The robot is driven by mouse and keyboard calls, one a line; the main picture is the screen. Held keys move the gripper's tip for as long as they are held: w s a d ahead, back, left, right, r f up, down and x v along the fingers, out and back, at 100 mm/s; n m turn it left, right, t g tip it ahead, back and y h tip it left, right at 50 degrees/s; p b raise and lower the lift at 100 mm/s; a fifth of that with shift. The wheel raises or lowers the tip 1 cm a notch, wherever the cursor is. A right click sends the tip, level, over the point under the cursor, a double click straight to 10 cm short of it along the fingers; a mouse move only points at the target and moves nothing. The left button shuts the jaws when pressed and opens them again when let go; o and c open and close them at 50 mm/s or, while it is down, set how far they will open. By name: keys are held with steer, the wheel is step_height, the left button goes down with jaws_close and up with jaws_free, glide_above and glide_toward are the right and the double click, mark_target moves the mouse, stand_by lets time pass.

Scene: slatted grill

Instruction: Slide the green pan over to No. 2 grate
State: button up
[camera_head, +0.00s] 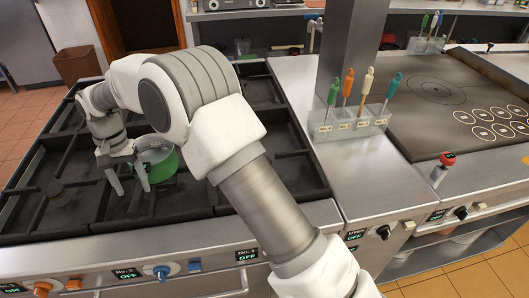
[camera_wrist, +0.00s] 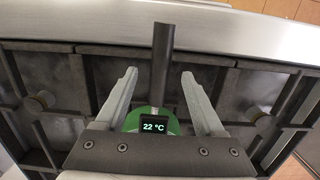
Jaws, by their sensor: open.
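The green pan (camera_head: 163,168) sits on the dark slatted grates of the stove at the left in the head view, partly hidden by my gripper (camera_head: 132,188). In the wrist view a small part of the green pan (camera_wrist: 174,127) shows behind a display reading 22 °C. Its dark handle (camera_wrist: 163,62) points up the picture towards the steel front edge. My gripper (camera_wrist: 159,74) is open, with one finger on each side of the handle and a visible gap to each.
The slatted grates (camera_head: 182,203) have bare room around the pan. Blue (camera_head: 162,272) and orange knobs line the stove front. A steel counter on the right carries a rack (camera_head: 345,124) of colored-handled utensils, beside a pillar (camera_head: 352,45).

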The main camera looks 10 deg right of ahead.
step_height(320, 180, up, 13)
steer(key=w, duration=0.1)
steer(key=s+d+r+t, duration=0.2)
steer(key=d+r, duration=0.6)
steer(key=d, duration=0.5)
steer(key=s+d+r+t, duration=0.1)
steer(key=s+d+t, duration=0.1)
steer(key=s+d, duration=0.55)
steer(key=s+d+r+t, duration=0.15)
steer(key=s+d, duration=0.35)
steer(key=d, duration=0.6)
steer(key=s+d+f+t, duration=0.1)
steer(key=s+d+f, duration=0.4)
steer(key=s, duration=0.3)
steer(key=shift+s+d, duration=0.2)
steer(key=shift+s, duration=0.05)
steer(key=shift+a, duration=0.1)
